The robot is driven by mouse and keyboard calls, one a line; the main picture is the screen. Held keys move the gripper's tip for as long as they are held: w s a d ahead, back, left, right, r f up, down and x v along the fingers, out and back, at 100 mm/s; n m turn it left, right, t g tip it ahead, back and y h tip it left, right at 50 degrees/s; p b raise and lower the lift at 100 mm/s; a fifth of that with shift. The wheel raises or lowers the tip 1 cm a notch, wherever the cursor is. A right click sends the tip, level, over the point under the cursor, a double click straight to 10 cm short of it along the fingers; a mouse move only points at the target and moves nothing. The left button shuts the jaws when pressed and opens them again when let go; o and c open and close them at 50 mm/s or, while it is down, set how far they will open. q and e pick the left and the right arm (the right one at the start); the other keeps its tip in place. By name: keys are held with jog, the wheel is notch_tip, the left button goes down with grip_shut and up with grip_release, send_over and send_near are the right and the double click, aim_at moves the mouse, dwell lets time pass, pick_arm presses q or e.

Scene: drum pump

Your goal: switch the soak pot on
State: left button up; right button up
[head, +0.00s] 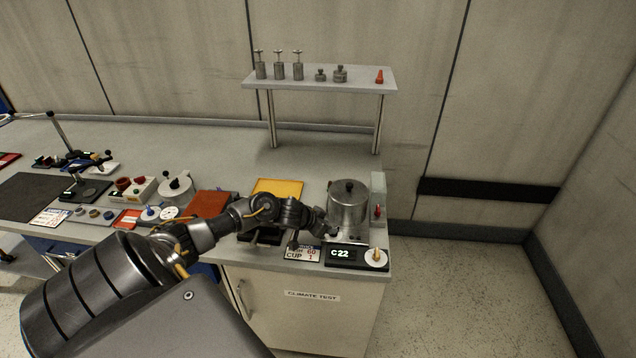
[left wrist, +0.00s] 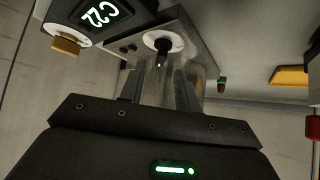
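The soak pot (head: 348,208), a metal drum with a black lid knob, stands at the right end of the bench. My left gripper (head: 318,228) is just left of it, near its lower side. In the left wrist view the pot's shiny wall (left wrist: 200,58) lies beyond the fingers. A black lever on a white round plate (left wrist: 162,42) is beyond the fingertips, roughly in line with the gap; I cannot tell whether they touch. The left gripper (left wrist: 160,88) is open, with nothing seen between its fingers. The lever cannot be made out in the head view. My right gripper is out of view.
A C 22 display (head: 341,254) and a white dial with an orange knob (head: 376,258) sit in front of the pot. A card (head: 302,252) lies left of them. A shelf (head: 320,80) with weights stands behind. A yellow mat (head: 278,188) lies left.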

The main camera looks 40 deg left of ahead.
pick_arm(q)
jog(key=v, duration=0.7)
jog(key=shift+d+f, duration=0.1)
